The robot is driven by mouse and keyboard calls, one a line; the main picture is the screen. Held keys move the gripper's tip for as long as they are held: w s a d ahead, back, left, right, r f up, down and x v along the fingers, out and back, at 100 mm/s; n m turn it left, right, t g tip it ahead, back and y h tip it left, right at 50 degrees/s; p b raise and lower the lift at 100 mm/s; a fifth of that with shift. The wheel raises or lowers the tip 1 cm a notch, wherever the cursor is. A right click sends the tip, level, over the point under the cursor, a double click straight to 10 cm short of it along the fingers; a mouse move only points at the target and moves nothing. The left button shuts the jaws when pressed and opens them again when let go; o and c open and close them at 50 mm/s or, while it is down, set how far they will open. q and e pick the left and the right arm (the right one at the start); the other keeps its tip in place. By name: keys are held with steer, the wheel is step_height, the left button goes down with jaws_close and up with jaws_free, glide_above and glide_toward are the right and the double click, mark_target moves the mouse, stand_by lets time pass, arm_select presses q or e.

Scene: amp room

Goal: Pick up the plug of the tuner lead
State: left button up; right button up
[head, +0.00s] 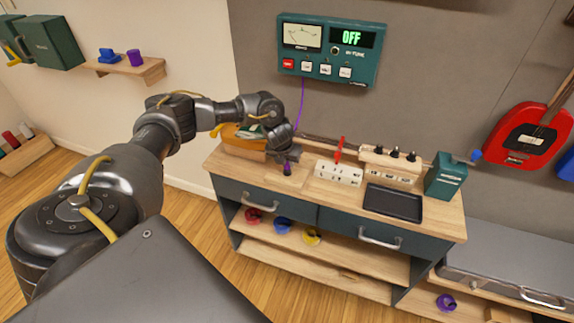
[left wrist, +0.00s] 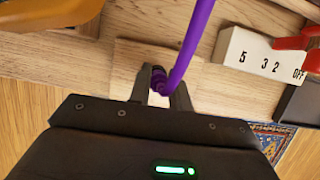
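The tuner (head: 330,50) is a teal box on the wall with a dial and a display reading OFF. Its purple lead (head: 302,98) hangs down behind my left gripper (head: 287,160). The purple plug (head: 287,169) is at the bench top, under that gripper. In the left wrist view the plug (left wrist: 158,78) sits between the two fingertips of my left gripper (left wrist: 160,92), and the lead (left wrist: 192,45) rises from it. The fingers appear closed against its sides, with a narrow gap below it. My right gripper is not in view.
A white numbered block (head: 338,173) with a red lever stands right of the plug. Beyond it are a row of black knobs, a black tray (head: 393,203) and a green box (head: 446,176). A yellow-orange item (head: 238,136) lies left of the gripper.

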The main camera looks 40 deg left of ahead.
arm_select(q)
jaws_close()
steer(key=shift+r, duration=0.1)
steer(key=shift+r, duration=0.5)
steer(key=s+d+r+p, duration=0.2)
steer(key=s+d+r, duration=0.5)
steer(key=s+r, duration=0.5)
steer(key=shift+d, duration=0.2)
